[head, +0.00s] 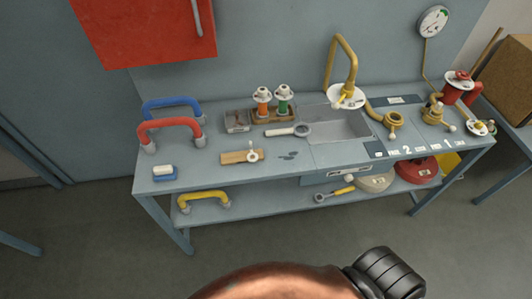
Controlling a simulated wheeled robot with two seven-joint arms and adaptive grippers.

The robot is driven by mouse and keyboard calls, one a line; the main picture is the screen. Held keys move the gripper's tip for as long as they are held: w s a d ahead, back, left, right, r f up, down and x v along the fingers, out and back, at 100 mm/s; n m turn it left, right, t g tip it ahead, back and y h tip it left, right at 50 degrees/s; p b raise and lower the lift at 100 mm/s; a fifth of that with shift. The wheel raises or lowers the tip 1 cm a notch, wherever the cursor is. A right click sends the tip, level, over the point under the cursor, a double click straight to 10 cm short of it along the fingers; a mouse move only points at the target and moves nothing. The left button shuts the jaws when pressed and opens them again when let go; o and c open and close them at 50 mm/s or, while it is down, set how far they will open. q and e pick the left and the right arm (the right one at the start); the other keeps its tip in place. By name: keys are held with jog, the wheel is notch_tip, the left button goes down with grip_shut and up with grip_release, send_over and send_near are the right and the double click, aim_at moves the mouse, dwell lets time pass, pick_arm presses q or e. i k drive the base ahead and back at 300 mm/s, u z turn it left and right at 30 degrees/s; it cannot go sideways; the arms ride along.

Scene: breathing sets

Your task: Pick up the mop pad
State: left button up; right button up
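Nothing touches the blue and white block.
A red handle (170,124) and a blue handle (172,102) stand behind the block. A wooden board (241,157) lies to its right. A lower shelf (260,204) holds a yellow handle (203,197).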

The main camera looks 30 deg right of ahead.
aim_at(164, 173)
jog(key=z, duration=0.6)
jog(key=i, duration=1)
jog(key=z, duration=0.05)
